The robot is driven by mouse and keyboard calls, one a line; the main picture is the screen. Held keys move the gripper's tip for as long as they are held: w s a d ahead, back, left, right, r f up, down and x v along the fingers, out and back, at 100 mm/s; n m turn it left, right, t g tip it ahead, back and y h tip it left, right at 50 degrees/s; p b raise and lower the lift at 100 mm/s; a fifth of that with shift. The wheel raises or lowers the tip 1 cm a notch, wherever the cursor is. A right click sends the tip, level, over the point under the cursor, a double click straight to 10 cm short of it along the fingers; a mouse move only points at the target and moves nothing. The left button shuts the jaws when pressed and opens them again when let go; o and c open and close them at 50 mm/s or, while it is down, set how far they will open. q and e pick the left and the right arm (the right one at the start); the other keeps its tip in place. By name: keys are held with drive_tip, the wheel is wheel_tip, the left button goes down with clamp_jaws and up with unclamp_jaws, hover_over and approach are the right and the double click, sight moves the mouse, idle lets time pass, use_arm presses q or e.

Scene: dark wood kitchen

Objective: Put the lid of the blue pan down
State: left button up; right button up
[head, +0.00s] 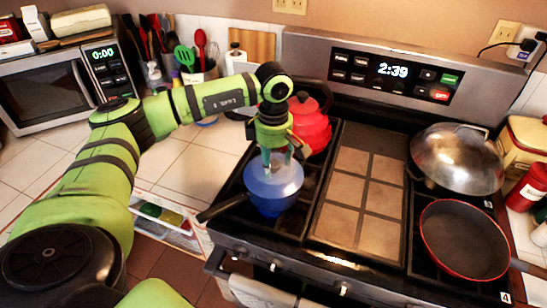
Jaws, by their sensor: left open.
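The blue pan (269,207) stands on the front left burner of the stove, with its dark handle (223,207) pointing left. Its blue lid (274,182) sits over the top of the pan and looks roughly level. My left gripper (277,163) points down at the top of the lid, with its open fingers at the middle of the lid. The lid's knob is hidden by the fingers, and I cannot tell whether they touch it. My right gripper is not in view.
A red kettle (309,128) stands close behind the pan. A flat griddle plate (362,195) lies to the right. A wok with a steel lid (456,158) and a red-rimmed frying pan (464,240) stand at the right. White tiled counter (185,160) is free at the left.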

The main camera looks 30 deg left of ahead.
sight(274, 163)
use_arm(q)
drive_tip(key=shift+r, duration=0.45)
wheel_tip(274, 163, up, 12)
drive_tip(key=b, duration=0.3)
drive_tip(key=shift+f+b, duration=0.2)
drive_tip(key=shift+b, duration=0.2)
